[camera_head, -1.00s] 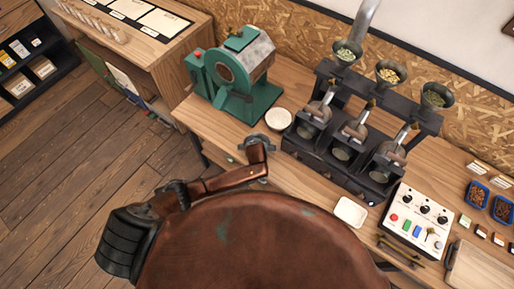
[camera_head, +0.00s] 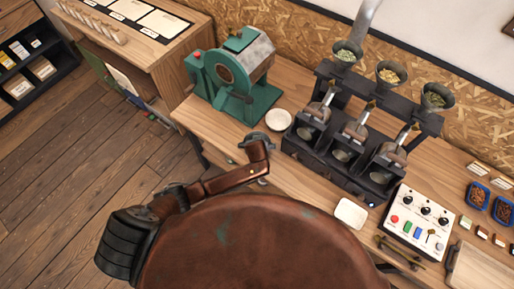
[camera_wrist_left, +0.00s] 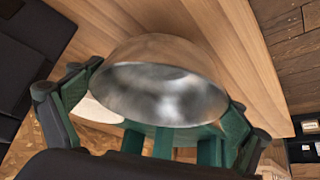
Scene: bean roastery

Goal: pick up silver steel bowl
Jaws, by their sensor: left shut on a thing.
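The silver steel bowl (camera_wrist_left: 160,92) fills the middle of the left wrist view. Its shiny inside faces the camera and its outer wall looks tan. My left gripper (camera_wrist_left: 166,84) has a finger at each side of the bowl and is shut on it. In the head view my left arm (camera_head: 232,180) reaches in over the front edge of the wooden counter, left of the white dish. My right gripper is not in view.
A green machine (camera_head: 236,108) stands behind the arm's end. A white dish (camera_head: 278,119) lies close on its right, beside a dark sample roaster (camera_head: 330,172). A white square dish (camera_head: 350,212) and a control box (camera_head: 417,222) are farther right. Open floor lies left.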

